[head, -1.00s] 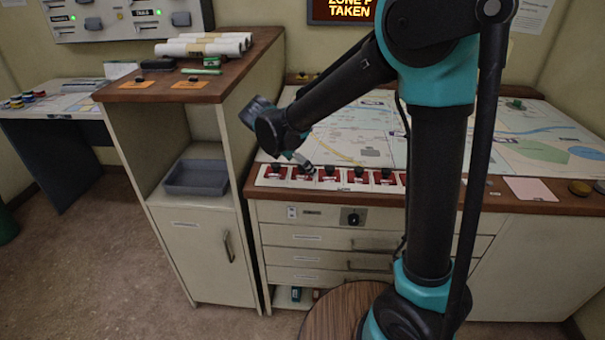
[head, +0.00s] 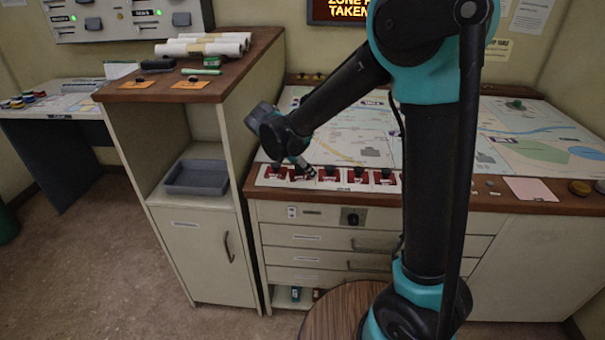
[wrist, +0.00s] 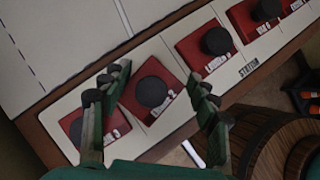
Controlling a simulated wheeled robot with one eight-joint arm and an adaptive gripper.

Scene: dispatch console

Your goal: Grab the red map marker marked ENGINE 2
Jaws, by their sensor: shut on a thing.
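The red map marker (wrist: 148,106), a red block with a round black knob, sits in the row on the console's front strip. Its white label ends in 2; the rest is too blurred to read. My gripper (wrist: 158,77) has one finger on each side of this marker and is shut on it. The marker still appears to be down on the strip. In the head view, my gripper (head: 306,168) is low over the left part of the row, partly covering the marker there.
Similar red markers flank it closely: one at lower left (wrist: 75,123) and one at upper right (wrist: 205,45). The map table (head: 350,135) lies behind the row. A tall cabinet (head: 222,130) stands close on the left. A wooden round stool (wrist: 285,145) is below the front edge.

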